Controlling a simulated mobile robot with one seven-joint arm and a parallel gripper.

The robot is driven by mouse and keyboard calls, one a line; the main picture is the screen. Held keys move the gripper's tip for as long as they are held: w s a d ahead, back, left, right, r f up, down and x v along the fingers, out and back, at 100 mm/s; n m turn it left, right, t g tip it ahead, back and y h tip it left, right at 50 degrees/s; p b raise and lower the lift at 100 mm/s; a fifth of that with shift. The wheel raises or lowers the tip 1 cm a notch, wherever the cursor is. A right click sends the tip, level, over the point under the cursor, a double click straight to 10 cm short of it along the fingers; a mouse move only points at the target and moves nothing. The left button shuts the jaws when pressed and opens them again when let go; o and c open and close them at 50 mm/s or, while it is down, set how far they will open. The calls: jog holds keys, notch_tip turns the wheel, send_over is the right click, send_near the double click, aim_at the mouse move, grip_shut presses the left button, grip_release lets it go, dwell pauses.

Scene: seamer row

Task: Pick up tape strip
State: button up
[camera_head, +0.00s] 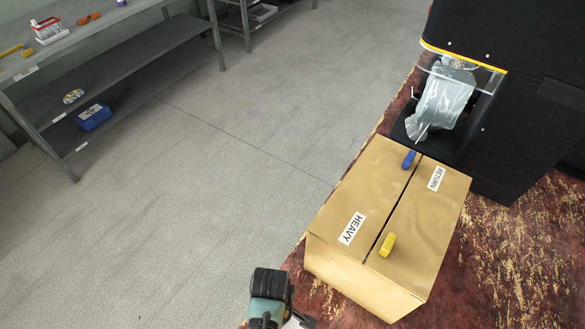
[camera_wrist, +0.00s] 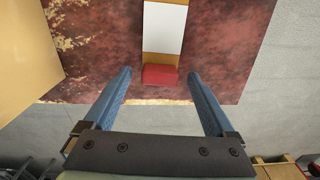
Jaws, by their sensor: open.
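In the wrist view, a long strip lies on the worn red tabletop, with a tan part at the top edge, a white middle (camera_wrist: 164,28) and a red end (camera_wrist: 160,75) close to the table's edge. I take it to be the tape strip; its far end is out of frame. My gripper (camera_wrist: 158,78) is open and empty. Its two blue fingers point toward the strip, and the red end shows between the fingertips. I cannot tell how high above it they are. In the head view, part of my gripper shows at the bottom, and the strip cannot be made out.
A cardboard box (camera_head: 335,219) labelled HEAVY and RETURN stands on the table (camera_head: 500,270), with blue (camera_head: 408,160) and yellow (camera_head: 387,245) pieces on it. A black machine (camera_head: 535,110) with a plastic bag (camera_head: 440,100) stands behind. Grey shelving (camera_head: 130,60) is across the open floor.

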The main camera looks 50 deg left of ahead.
jog(key=shift+c, duration=0.3)
jog(key=c, duration=1.4)
